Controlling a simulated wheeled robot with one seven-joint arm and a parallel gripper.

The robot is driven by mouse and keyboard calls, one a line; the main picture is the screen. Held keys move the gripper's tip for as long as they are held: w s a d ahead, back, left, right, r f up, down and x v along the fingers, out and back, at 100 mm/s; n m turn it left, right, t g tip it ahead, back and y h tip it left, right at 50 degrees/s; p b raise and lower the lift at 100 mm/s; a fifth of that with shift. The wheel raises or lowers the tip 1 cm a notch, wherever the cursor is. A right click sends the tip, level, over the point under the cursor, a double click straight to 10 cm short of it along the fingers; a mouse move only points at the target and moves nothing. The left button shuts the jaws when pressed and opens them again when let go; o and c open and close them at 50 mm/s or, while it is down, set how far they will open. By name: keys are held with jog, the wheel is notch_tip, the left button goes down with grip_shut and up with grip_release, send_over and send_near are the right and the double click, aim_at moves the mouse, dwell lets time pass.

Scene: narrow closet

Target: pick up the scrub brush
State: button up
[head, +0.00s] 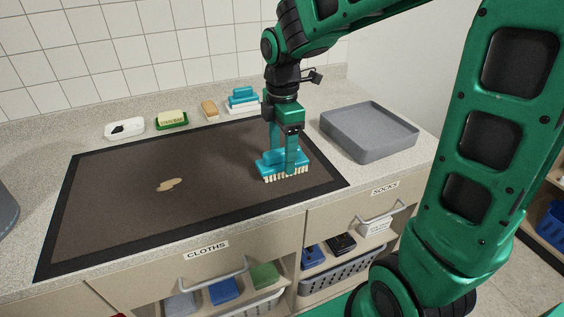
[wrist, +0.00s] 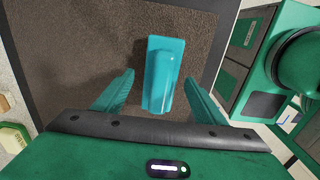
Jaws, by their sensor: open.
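The scrub brush (head: 268,166) is teal with pale bristles facing down. It rests on the right part of the dark brown mat (head: 110,196). In the wrist view the brush (wrist: 163,72) lies lengthwise between my two teal fingers, with a visible gap on each side. My gripper (head: 285,152) points straight down over the brush, its fingers open and reaching down around the brush body. In the wrist view my gripper (wrist: 160,78) straddles the near part of the brush. The near finger hides part of the brush in the head view.
A grey tray (head: 368,132) stands right of the mat. Along the wall are a white dish (head: 124,127), a green-trayed sponge (head: 172,119), a tan block (head: 210,108) and a blue-and-white brush-like item (head: 242,98). A beige smear (head: 169,185) marks the mat. Drawers and shelves lie below.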

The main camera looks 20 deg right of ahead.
aim_at(279, 150)
jog(key=c, duration=1.2)
jog(key=shift+r, duration=0.45)
jog(key=r, duration=0.3)
jog(key=shift+a+r, duration=0.35)
jog(key=shift+r, duration=0.05)
jog(key=a+r, duration=0.6)
jog(key=a, duration=0.5)
jog(key=shift+w+r, duration=0.15)
jog(key=shift+r, duration=0.05)
